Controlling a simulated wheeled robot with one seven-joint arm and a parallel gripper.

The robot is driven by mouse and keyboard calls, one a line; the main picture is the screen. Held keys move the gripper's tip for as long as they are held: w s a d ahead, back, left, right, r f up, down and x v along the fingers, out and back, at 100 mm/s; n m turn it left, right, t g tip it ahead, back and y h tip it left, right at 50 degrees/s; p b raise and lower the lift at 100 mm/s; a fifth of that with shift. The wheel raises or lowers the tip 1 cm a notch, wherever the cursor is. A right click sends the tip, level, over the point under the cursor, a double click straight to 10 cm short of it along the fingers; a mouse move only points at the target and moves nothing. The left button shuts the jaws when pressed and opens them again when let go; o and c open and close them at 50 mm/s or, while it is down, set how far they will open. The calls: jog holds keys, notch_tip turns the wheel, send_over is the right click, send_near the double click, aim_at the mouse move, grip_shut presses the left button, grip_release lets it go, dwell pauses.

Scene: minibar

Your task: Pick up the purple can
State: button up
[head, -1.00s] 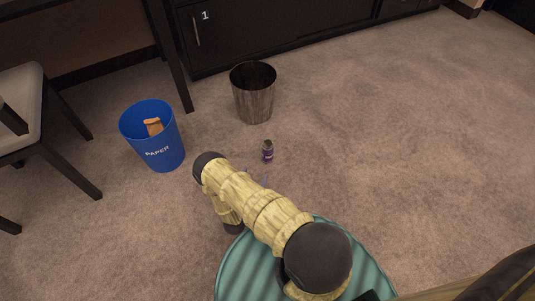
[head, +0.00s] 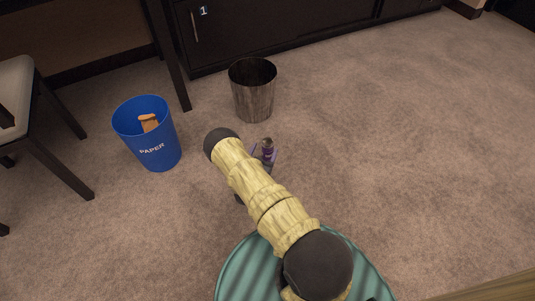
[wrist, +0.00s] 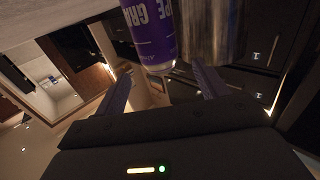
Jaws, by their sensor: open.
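The purple can (head: 267,148) stands on the carpet in front of the metal bin. In the wrist view the purple can (wrist: 152,38), with white lettering, is large at the top centre, cut off by the frame edge. My gripper (wrist: 162,68) is open, its two purple fingers apart with nothing held between them. The can appears just beyond the fingertips, roughly in line with the gap. In the head view my gripper (head: 265,155) is at the can, partly hidden by my arm; contact cannot be told.
A dark metal bin (head: 253,95) stands close behind the can. A blue paper bin (head: 150,140) with an orange-brown item inside is to the left. A chair (head: 30,120) is at the far left and a dark cabinet (head: 290,25) is behind. Carpet on the right is clear.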

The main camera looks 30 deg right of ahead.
aim_at(266, 148)
dwell(0.3)
jog(key=w+d+b, duration=0.1)
jog(key=b, duration=0.1)
jog(key=w+d+f+b, duration=0.1)
jog(key=w+d+b, duration=0.1)
jog(key=shift+f, duration=0.15)
jog(key=shift+w+d+r, duration=0.2)
jog(key=shift+w+d, duration=0.1)
jog(key=shift+w, duration=0.1)
jog(key=c, duration=1.3)
jog(key=shift+o, duration=0.2)
jog(key=shift+r, duration=0.1)
notch_tip(266, 148, up, 10)
jog(key=p, duration=0.6)
